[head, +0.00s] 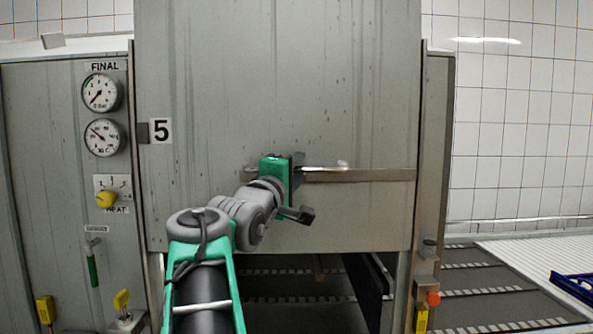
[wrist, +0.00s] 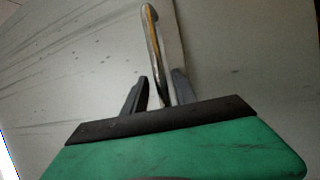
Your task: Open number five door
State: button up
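The number five door (head: 340,90) is a large grey metal panel beside a "5" label (head: 161,130). It is raised: its lower edge hangs above a dark opening (head: 300,290), and its top runs out of the head view. A horizontal metal bar handle (head: 370,175) crosses its lower part. My gripper (head: 298,172) is at the handle's left portion. In the wrist view, the handle (wrist: 153,40) passes between the two dark fingers of my gripper (wrist: 160,97), which appear closed on it. The exact finger contact is partly hidden.
A control panel at left carries gauges (head: 102,92) and a yellow knob (head: 106,200). A frame post (head: 432,150) borders the door at right. Beyond it lie a conveyor surface (head: 490,290) and a blue mould (head: 575,287). My arm covers part of the opening.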

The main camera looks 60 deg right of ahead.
jog(key=shift+f, duration=0.1)
jog(key=shift+a+f, duration=0.1)
jog(key=shift+a, duration=0.2)
jog(key=b+v, duration=0.2)
jog(key=v, duration=0.5)
